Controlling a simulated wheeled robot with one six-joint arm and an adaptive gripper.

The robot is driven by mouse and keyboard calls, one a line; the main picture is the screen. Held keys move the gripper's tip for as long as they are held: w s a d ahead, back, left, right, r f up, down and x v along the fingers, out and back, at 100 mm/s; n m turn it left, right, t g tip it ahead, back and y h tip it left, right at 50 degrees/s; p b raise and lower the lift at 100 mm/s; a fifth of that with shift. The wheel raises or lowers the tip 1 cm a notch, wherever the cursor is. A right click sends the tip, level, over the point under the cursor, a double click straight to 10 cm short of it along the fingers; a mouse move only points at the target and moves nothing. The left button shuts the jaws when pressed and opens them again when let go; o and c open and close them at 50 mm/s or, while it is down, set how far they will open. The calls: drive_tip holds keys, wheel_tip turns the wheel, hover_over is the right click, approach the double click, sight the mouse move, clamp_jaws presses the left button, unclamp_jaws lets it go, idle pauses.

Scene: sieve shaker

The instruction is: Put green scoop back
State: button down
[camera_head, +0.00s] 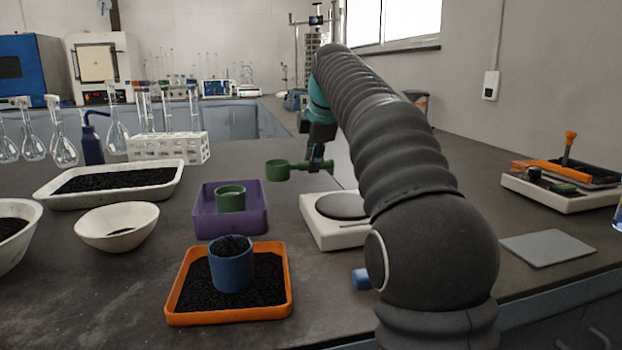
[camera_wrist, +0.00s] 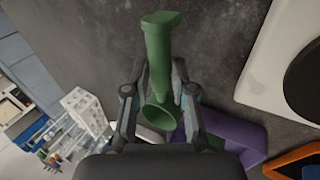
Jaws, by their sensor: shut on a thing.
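The green scoop (camera_head: 278,170) is held in the air in the head view, its cup to the left and its handle running right to my gripper (camera_head: 316,164). My gripper is shut on the handle. In the wrist view the scoop (camera_wrist: 159,55) lies between the two fingers of my gripper (camera_wrist: 161,85), with the cup's round opening near the palm. The scoop hangs above the dark bench, between the purple tray (camera_head: 203,222) and the white scale (camera_head: 337,235), apart from both. My arm hides part of the bench on the right.
A green cup (camera_head: 230,198) stands in the purple tray. A blue cup (camera_head: 231,268) of black grains stands in the orange tray (camera_head: 185,318). A white bowl (camera_head: 118,236), a white tray (camera_head: 165,190) and a tube rack (camera_head: 190,153) stand left. A grey plate (camera_head: 548,247) lies right.

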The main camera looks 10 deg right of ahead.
drive_tip(key=shift+w+a+f, duration=0.2)
drive_tip(key=shift+w+f, duration=0.15)
drive_tip(key=shift+f+b, duration=0.8)
drive_tip(key=shift+f, duration=1.05)
drive_tip(key=shift+f, duration=0.1)
drive_tip(key=c, duration=1)
unclamp_jaws()
drive_tip(key=shift+o, duration=0.2)
drive_tip(key=shift+s+r, duration=0.2)
drive_tip(key=shift+r, duration=0.3)
drive_tip(key=p+v, duration=0.2)
drive_tip(key=v, duration=0.9)
drive_tip(key=shift+p, duration=0.35)
